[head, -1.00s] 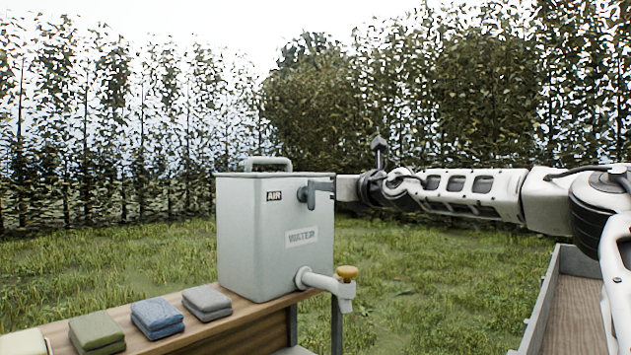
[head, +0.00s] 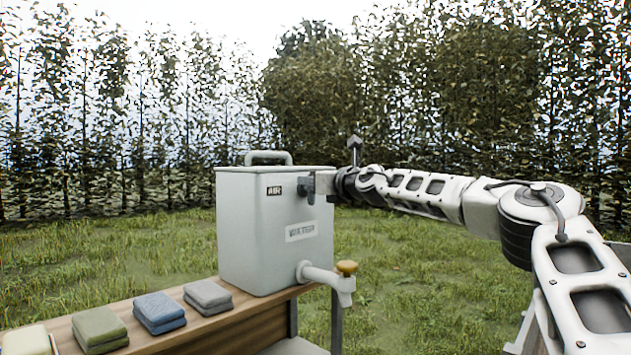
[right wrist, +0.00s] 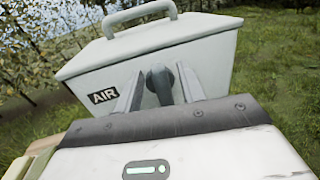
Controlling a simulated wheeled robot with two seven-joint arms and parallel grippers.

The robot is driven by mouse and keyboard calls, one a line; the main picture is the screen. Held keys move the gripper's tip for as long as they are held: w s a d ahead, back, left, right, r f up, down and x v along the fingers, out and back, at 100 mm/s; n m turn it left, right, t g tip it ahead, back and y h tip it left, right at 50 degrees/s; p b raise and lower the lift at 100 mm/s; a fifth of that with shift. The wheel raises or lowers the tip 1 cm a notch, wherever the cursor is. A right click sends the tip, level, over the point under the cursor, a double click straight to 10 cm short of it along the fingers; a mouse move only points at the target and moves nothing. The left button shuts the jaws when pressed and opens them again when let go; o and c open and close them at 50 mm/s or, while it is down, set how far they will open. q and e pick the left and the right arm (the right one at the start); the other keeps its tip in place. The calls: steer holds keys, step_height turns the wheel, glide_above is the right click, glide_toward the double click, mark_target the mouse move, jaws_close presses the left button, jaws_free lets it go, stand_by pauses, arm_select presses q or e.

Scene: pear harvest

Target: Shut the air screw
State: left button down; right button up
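The air screw is a dark grey knob, seen best in the right wrist view (right wrist: 159,84), on the tank's front beside the black AIR label (right wrist: 103,96). The tank (head: 244,230) is a pale grey box with a top handle, standing on the wooden bench. My right gripper (head: 309,187) reaches in from the right at the tank's upper front corner. In the right wrist view its two fingers (right wrist: 158,92) stand on either side of the knob, open, with narrow gaps showing. In the head view the gripper partly hides the screw. My left gripper is out of view.
Folded cloths in grey (head: 208,297), blue (head: 158,312) and green (head: 99,329) lie along the bench (head: 190,338). Grass is clear beyond, with trees behind.

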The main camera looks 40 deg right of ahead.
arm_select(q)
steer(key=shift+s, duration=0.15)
arm_select(e)
jaws_close()
steer(key=shift+r+m, duration=0.1)
steer(key=shift+m, duration=0.2)
arm_select(q)
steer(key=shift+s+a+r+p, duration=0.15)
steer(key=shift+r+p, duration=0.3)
steer(key=shift+p, duration=0.6)
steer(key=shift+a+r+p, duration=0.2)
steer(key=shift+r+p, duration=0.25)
steer(key=shift+p, duration=0.6)
arm_select(e)
steer(key=shift+w+d+f+m+g+y, duration=0.1)
steer(key=shift+d+f+m+g+y, duration=0.4)
steer(key=shift+m, duration=2.05)
steer(key=shift+s+d+f+m+g+y, duration=0.1)
steer(key=shift+d+f+m+g+y, duration=0.35)
steer(key=shift+m, duration=2.05)
steer(key=shift+w+d+f+m+g+y, duration=0.25)
steer(key=shift+m+y, duration=0.4)
steer(key=shift+m, duration=1.9)
steer(key=shift+s+r, duration=0.15)
jaws_free()
